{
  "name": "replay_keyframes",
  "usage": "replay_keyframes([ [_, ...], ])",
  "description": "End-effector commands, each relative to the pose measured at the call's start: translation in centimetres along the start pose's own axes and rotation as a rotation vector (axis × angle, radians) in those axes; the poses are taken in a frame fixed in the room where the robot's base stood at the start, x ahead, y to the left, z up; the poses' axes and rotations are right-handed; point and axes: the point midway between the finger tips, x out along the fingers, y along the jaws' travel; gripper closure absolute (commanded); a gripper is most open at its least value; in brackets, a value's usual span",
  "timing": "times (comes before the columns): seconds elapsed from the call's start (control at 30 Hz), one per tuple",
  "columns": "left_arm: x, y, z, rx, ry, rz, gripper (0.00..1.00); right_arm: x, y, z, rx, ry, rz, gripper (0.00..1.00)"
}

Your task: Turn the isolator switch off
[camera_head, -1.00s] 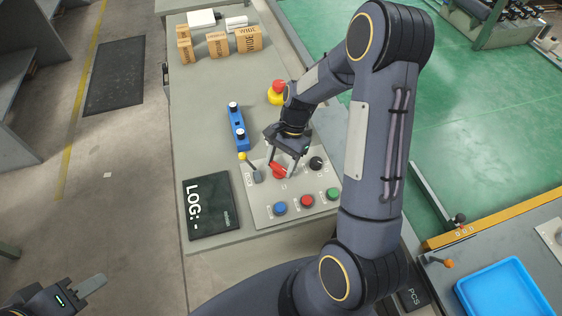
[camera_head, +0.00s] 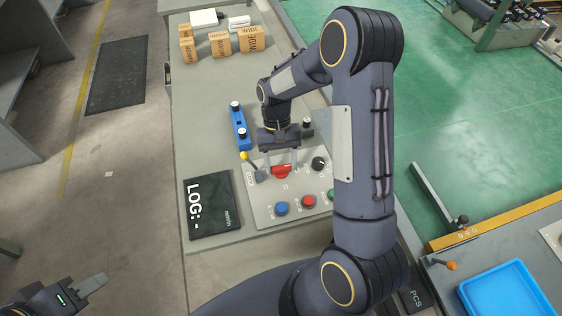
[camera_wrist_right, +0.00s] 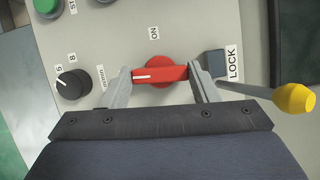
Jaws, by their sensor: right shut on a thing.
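The red isolator switch (camera_head: 281,171) sits on the light grey control panel (camera_head: 262,214), under my right gripper (camera_head: 281,164). In the right wrist view, the red handle (camera_wrist_right: 160,73) lies level across its round base. The fingers of my right gripper (camera_wrist_right: 160,80) press on its two ends. The handle's white mark points left there, towards the black selector knob (camera_wrist_right: 73,84). The "ON" label (camera_wrist_right: 154,32) is above the switch in that view.
A lever with a yellow knob (camera_wrist_right: 295,99) stands beside the "LOCK" label, near the right finger. Blue (camera_head: 281,208), red (camera_head: 308,201) and green buttons line the panel front. A black log screen (camera_head: 212,205) lies left, a blue two-knobbed fixture (camera_head: 239,128) behind.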

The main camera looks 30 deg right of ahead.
Motion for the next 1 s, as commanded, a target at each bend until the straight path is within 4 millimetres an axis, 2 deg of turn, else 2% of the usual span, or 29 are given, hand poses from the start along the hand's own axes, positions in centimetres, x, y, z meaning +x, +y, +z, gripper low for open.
replay_keyframes([
  [0.3,0.11,-0.05,0.06,0.0,0.0,0.0,0.64,-0.08,-0.11,-0.05,-0.093,0.003,0.038,0.68],
  [0.8,0.12,-0.05,0.06,0.0,0.0,0.0,0.64,-0.09,-0.09,-0.05,-0.107,0.004,0.044,0.68],
  [0.83,0.12,-0.05,0.06,0.0,0.0,0.0,0.64,-0.09,-0.09,-0.05,-0.107,0.003,0.044,0.42],
  [0.97,0.12,-0.06,0.06,0.0,0.0,0.0,0.64,-0.07,-0.09,-0.03,-0.106,0.003,0.043,0.25],
  [1.0,0.12,-0.06,0.06,0.0,0.0,0.0,0.64,-0.06,-0.09,-0.03,-0.106,0.002,0.043,0.24],
])
